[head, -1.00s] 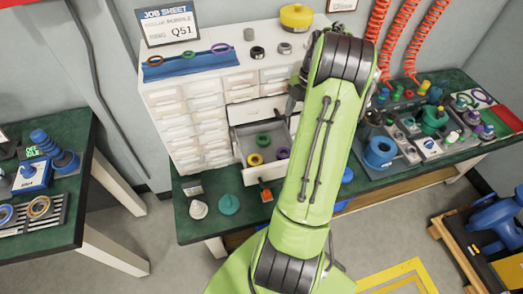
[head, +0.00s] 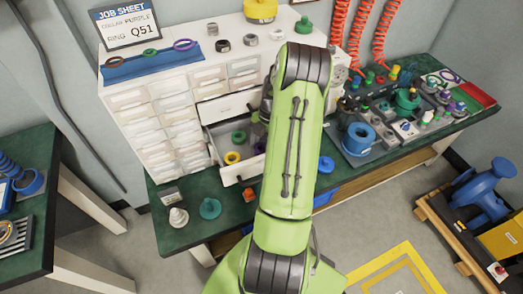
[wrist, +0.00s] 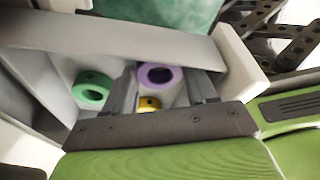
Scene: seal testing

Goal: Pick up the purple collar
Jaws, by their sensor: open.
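The purple collar (wrist: 160,76) is a ring lying in an open drawer (head: 226,174) of the white cabinet. In the head view the purple collar (head: 260,147) is partly hidden by my arm. A green collar (head: 239,137) and a yellow collar (head: 232,157) lie in the same drawer. In the wrist view the green collar (wrist: 92,88) is left of my fingers, and the yellow collar (wrist: 148,103) is partly hidden at the gripper's edge. My gripper (wrist: 164,84) is open and empty, with the purple collar showing between its fingers. Contact cannot be told.
The cabinet's drawer walls surround the collars closely. The job sheet (head: 126,25) reads purple ring Q51.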

